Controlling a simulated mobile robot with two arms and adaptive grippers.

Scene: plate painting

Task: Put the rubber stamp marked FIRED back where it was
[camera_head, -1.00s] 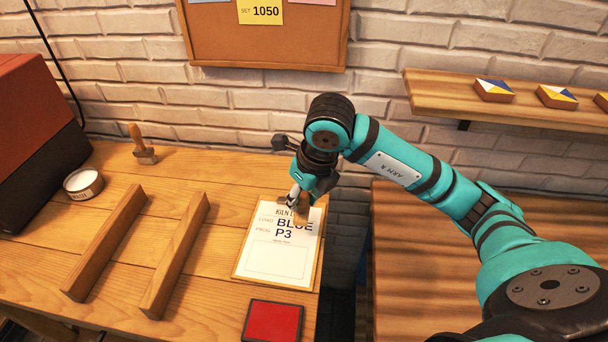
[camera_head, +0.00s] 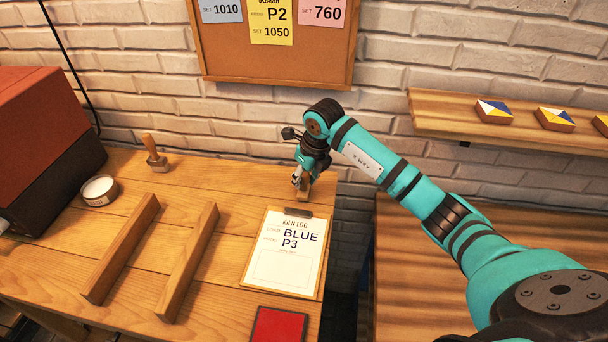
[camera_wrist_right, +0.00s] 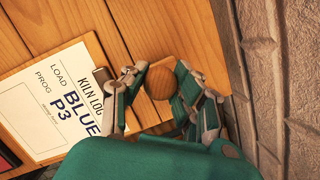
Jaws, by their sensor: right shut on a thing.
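My right gripper (camera_head: 301,181) is shut on a rubber stamp (camera_head: 304,192) behind the kiln log clipboard (camera_head: 246,279), near the back right corner of the workbench. In the right wrist view, the stamp's round wooden knob (camera_wrist_right: 160,82) sits between the fingers of the right gripper (camera_wrist_right: 163,76). The stamp's marking is hidden, and I cannot tell whether its base touches the bench. A second wooden-handled stamp (camera_head: 154,152) stands upright at the back left of the bench; its marking cannot be read. My left gripper is not in view.
A round tin (camera_head: 99,190) stands left of the second stamp. Two wooden rails (camera_head: 122,249) lie on the bench left of the clipboard. A red ink pad (camera_head: 278,327) is at the front. The brick wall is close behind the gripper. Bench between the two stamps is clear.

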